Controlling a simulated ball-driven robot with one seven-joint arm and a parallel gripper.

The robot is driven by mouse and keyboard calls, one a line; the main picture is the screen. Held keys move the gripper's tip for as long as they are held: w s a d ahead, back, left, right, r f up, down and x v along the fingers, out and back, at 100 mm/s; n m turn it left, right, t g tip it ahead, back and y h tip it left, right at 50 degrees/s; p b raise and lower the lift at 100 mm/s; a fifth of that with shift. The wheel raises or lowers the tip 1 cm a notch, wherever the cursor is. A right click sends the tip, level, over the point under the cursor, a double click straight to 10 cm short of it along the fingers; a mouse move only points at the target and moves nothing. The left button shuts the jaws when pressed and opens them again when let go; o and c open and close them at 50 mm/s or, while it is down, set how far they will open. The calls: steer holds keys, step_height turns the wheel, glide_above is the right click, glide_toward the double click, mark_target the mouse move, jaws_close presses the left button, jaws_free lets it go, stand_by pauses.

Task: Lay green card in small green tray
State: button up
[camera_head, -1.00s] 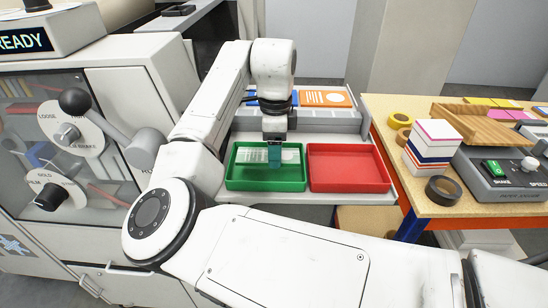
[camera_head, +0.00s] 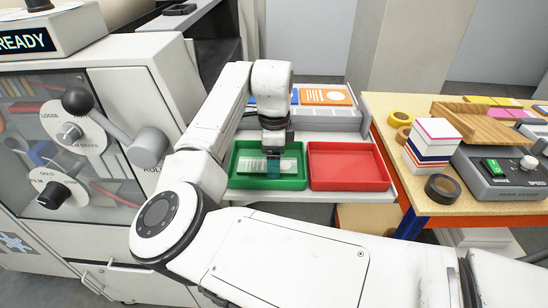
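The green tray (camera_head: 240,182) is a shallow open box in the middle of the view, left of the red tray. A pale card with a whitish-green printed face (camera_head: 252,166) is inside the tray's outline. My gripper (camera_head: 274,168) points down over the tray, its teal fingertips on the card's right half, and appears shut on it. The fingers hide part of the card. I cannot tell whether the card touches the tray floor.
The red tray (camera_head: 348,184) stands empty close on the right. Behind is a grey rack (camera_head: 335,118) with orange and blue cards. On the right, a wooden table (camera_head: 393,105) holds tape rolls, a stack of cards (camera_head: 430,150) and a grey control box (camera_head: 505,180). A machine with knobs stands left.

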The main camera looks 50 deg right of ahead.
steer(key=shift+o, duration=0.7)
step_height(320, 180, up, 12)
steer(key=shift+r+b, duration=0.15)
steer(key=shift+b, duration=0.25)
